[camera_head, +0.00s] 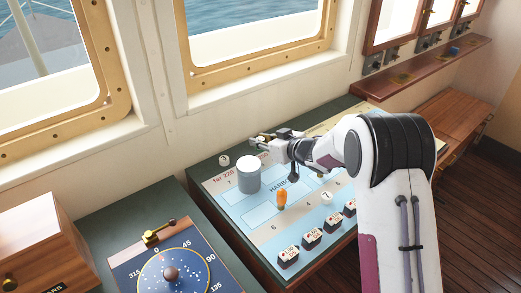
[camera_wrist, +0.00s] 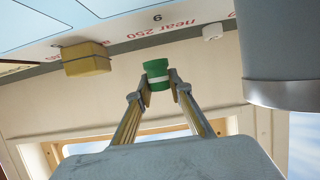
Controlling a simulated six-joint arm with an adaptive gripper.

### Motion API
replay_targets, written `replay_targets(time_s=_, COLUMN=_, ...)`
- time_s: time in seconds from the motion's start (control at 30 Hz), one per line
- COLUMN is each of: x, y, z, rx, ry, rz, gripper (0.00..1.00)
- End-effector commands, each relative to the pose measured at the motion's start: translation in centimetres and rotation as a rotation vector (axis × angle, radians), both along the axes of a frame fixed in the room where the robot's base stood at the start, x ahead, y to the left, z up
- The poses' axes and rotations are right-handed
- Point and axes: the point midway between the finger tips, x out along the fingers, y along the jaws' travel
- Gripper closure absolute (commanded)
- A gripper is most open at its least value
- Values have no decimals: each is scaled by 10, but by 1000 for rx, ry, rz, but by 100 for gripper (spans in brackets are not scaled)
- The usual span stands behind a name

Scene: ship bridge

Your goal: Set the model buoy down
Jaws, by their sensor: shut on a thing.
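My gripper (camera_wrist: 159,84) is shut on a small green piece with a white band (camera_wrist: 157,75), which looks like the model buoy. In the head view my gripper (camera_head: 262,140) is over the far edge of the chart board (camera_head: 232,202), behind the grey cylinder (camera_head: 249,177); the held piece cannot be made out there. In the wrist view the piece shows against the pale wall, beyond the board's edge. Whether it touches anything below I cannot tell. An orange piece (camera_head: 282,198) stands on the board's middle.
The wrist view shows a yellow block (camera_wrist: 86,58) and a small white disc (camera_wrist: 212,31) near the board's edge, with the grey cylinder close at right. Several dark labelled blocks (camera_head: 311,238) line the near side. A blue dial chart (camera_head: 180,272) lies left.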

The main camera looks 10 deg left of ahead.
Motion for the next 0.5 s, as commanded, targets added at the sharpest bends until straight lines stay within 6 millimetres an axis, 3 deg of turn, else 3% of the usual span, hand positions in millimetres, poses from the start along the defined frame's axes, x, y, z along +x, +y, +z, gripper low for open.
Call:
replay_targets(time_s=0.33, x=0, y=0, z=-2, rx=0, ry=0, rz=0, gripper=94)
replay_targets(time_s=0.5, x=0, y=0, z=-15, rx=0, ry=2, rz=-2, gripper=94)
